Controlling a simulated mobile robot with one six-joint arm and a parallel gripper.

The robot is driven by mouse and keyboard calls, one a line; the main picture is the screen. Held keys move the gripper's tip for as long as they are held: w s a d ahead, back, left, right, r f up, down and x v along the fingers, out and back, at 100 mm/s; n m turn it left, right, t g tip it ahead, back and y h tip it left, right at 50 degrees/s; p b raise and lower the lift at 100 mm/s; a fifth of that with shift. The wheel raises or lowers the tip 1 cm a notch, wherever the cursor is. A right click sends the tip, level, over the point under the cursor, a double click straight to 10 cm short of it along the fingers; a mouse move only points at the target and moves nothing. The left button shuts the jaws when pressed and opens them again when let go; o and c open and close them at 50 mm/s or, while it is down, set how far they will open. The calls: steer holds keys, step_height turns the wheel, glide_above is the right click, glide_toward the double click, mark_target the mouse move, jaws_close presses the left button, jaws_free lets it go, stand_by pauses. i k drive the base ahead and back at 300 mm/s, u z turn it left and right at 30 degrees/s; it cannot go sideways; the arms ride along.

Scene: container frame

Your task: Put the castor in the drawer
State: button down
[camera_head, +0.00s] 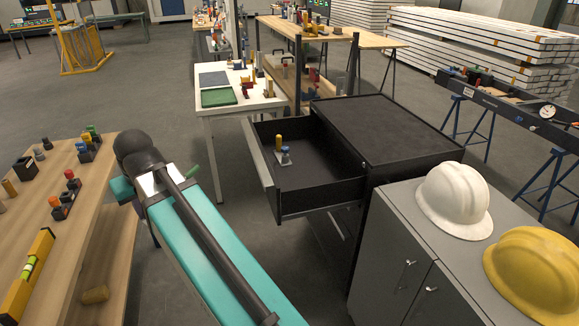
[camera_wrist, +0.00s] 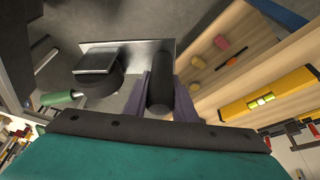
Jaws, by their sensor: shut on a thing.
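My gripper (camera_wrist: 164,80) is shut on a dark, rounded part of what looks like the castor (camera_wrist: 160,92). A flat metal plate (camera_wrist: 134,50) lies just beyond the fingertips. A black round part with a silver block and a green-tipped lever (camera_wrist: 58,98) shows to its left; I cannot tell exactly how these join. The black drawer (camera_head: 323,193) is pulled open, to the right of my arm.
Inside the drawer stand a yellow-topped piece (camera_head: 279,139) and a blue-topped piece (camera_head: 285,153), leaving bare floor right of them. A wooden bench (camera_head: 112,190) with a yellow level (camera_head: 27,278) is at left. A grey cabinet (camera_head: 400,225) carries white (camera_head: 453,198) and yellow (camera_head: 535,270) helmets.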

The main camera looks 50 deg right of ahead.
mark_target(302, 185)
steer(key=i, duration=1.3)
steer(key=u, duration=0.1)
